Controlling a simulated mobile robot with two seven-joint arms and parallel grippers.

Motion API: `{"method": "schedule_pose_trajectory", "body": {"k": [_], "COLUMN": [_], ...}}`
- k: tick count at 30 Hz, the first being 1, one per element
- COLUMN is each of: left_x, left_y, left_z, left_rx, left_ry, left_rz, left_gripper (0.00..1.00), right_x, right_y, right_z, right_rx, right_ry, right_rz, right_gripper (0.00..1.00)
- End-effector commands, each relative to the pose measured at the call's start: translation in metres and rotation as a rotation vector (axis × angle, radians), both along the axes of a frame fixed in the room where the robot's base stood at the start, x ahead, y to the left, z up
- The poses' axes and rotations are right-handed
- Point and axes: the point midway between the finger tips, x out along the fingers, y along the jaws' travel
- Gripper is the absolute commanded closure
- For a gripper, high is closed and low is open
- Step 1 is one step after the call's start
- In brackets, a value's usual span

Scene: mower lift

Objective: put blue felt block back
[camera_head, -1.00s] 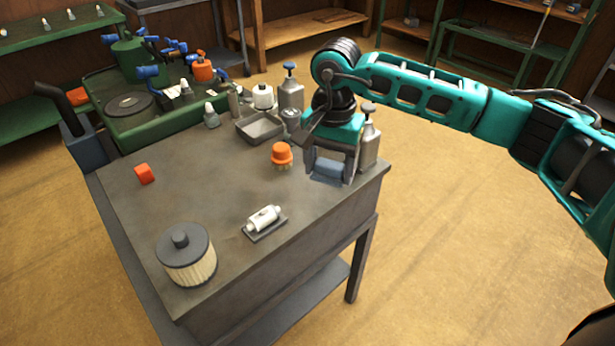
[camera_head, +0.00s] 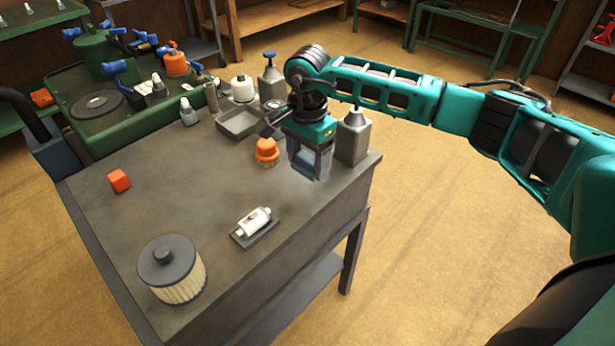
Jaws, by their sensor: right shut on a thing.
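My right gripper (camera_head: 310,170) points down over the far right part of the grey workbench (camera_head: 205,218). It is shut on the blue felt block (camera_head: 309,158), which shows as a grey-blue patch between the fingers and is partly hidden by them. I cannot tell whether the block touches the bench top. My left gripper is not in view.
An orange brush (camera_head: 266,151) stands just left of the gripper, and a grey metal bottle (camera_head: 354,137) close on its right. A grey tray (camera_head: 240,123), white filter (camera_head: 252,222), orange block (camera_head: 119,181) and large pleated filter (camera_head: 172,270) are also on the bench. Its middle is clear.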

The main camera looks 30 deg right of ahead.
Motion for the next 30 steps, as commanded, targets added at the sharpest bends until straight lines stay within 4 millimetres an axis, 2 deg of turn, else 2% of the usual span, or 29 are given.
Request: {"method": "schedule_pose_trajectory", "body": {"k": [8, 14, 26, 27, 30], "left_x": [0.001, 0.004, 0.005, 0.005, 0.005], "left_y": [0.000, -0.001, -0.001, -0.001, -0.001], "left_z": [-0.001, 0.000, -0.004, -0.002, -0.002], "left_rx": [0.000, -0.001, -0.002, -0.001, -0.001], "left_ry": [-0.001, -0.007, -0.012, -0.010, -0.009], "left_rz": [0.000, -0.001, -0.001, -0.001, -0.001], "left_gripper": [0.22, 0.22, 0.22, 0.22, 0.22], "right_x": [0.000, 0.000, 0.000, 0.000, 0.000], "right_y": [0.000, 0.000, 0.000, 0.000, 0.000], "right_z": [-0.023, -0.053, -0.060, -0.058, -0.058], "right_rx": [0.000, 0.000, 0.000, 0.000, 0.000], "right_ry": [0.002, 0.002, -0.001, -0.001, -0.001], "right_rz": [0.000, 0.000, 0.000, 0.000, 0.000], "right_gripper": [0.65, 0.65, 0.65, 0.28, 0.19]}}
